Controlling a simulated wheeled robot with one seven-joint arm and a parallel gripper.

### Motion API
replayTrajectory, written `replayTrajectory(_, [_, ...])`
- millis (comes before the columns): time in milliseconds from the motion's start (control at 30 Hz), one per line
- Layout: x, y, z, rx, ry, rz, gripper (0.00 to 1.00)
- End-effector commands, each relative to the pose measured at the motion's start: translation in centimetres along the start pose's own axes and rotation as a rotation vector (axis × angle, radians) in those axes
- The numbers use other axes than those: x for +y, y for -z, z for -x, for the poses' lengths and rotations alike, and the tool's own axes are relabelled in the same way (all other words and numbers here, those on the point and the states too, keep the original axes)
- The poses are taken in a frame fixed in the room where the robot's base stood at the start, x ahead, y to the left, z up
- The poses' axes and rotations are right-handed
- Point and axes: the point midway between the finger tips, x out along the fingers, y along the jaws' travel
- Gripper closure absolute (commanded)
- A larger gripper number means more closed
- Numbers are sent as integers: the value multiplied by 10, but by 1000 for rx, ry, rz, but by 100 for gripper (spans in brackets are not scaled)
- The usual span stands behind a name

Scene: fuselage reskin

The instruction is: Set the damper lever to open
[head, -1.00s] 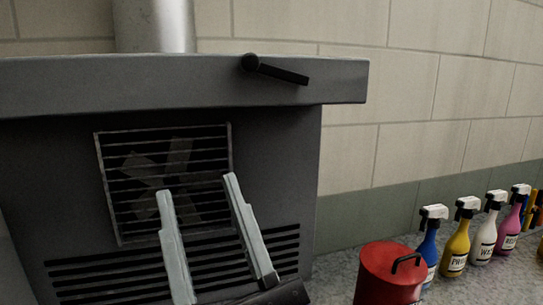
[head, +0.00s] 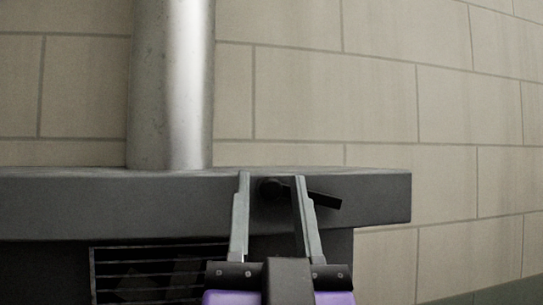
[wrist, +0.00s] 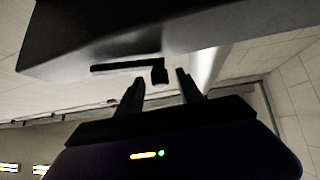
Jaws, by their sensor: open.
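The damper lever (head: 323,199) is a black bar on a round pivot at the front face of the dark grey hood (head: 90,205). In the head view it points right and slightly down from its pivot. My gripper (head: 271,176) is open, with its two pale fingers pointing up, one on each side of the pivot in the picture. The right finger crosses in front of part of the lever. In the wrist view the lever (wrist: 125,66) and its pivot lie just beyond my fingertips; the pivot sits between them. I cannot tell whether a finger touches it.
A metal flue pipe (head: 172,80) rises from the hood top, left of my gripper. A slatted grille (head: 150,275) lies below the hood edge. A block wall (head: 400,90) stands behind. Space right of the hood end looks clear.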

Motion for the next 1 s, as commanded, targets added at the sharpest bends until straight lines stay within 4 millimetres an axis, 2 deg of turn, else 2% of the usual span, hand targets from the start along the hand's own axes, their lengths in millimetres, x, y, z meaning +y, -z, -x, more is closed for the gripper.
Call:
replayTrajectory(33, [0, 3, -12, 1, -1, 1, 56])
replayTrajectory(233, [0, 1, -35, -1, 0, 0, 56])
replayTrajectory(400, [0, 0, -42, 0, 1, 0, 56])
replayTrajectory(633, [0, 0, -42, 0, 1, 0, 56])
replayTrajectory(667, [0, 0, -42, 0, 1, 0, 60])
replayTrajectory(867, [0, 0, -42, 0, 1, 0, 99])
replayTrajectory(1000, [0, 0, -42, 0, 1, 0, 100])
